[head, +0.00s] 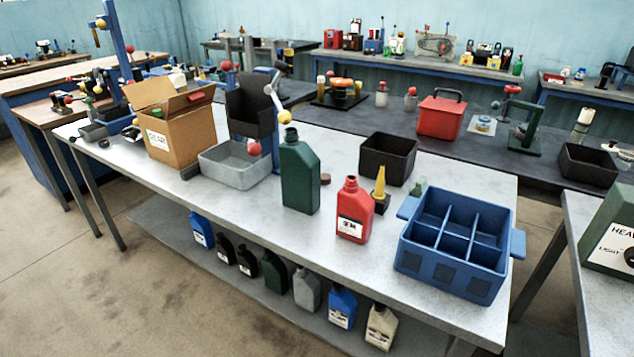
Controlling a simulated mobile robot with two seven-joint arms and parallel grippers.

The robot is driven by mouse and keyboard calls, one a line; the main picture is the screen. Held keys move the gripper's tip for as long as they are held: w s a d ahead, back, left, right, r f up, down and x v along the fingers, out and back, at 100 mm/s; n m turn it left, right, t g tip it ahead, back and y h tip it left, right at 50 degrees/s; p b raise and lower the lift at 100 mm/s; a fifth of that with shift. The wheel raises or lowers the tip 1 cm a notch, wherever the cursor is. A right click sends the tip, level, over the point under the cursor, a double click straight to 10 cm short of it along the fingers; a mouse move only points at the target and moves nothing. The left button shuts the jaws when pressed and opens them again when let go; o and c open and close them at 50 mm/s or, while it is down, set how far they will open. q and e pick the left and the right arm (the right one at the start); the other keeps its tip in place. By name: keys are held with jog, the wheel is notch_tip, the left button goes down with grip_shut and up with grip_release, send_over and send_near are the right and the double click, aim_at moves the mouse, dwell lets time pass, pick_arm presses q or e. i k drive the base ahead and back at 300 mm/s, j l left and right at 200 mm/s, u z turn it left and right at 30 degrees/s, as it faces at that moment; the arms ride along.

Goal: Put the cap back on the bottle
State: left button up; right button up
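A dark green bottle (299,178) stands upright near the middle of the metal table (240,205). A smaller red bottle (353,205) with a white label stands upright in front of it, to the right. A small brown round piece that looks like a cap (325,179) lies on the table just right of the green bottle, apart from both bottles. The tops of the two bottles are too small to tell whether they are open. A yellow funnel (379,182) stands on a dark base behind the red bottle. Neither of my grippers is in view.
A blue divided crate (446,268) stands at the table's right end. A black bin (387,158), grey tray (232,168) and open cardboard box (180,140) stand farther back. Several bottles stand on the lower shelf (190,230). The table's front left part is clear.

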aim_at(300, 168)
jog(key=i+j, duration=0.2)
jog(key=j, duration=0.15)
jog(key=i+j+z, duration=0.15)
jog(key=j, duration=0.2)
jog(key=i+j, duration=0.25)
jog(key=i+j+z, duration=0.1)
jog(key=j, duration=0.4)
jog(key=i+j+z, duration=0.1)
jog(key=i+j, duration=0.35)
jog(key=j, duration=0.3)
jog(key=i+j+z, duration=0.15)
jog(key=j, duration=0.25)
jog(key=i+j, duration=0.15)
jog(key=j, duration=0.3)
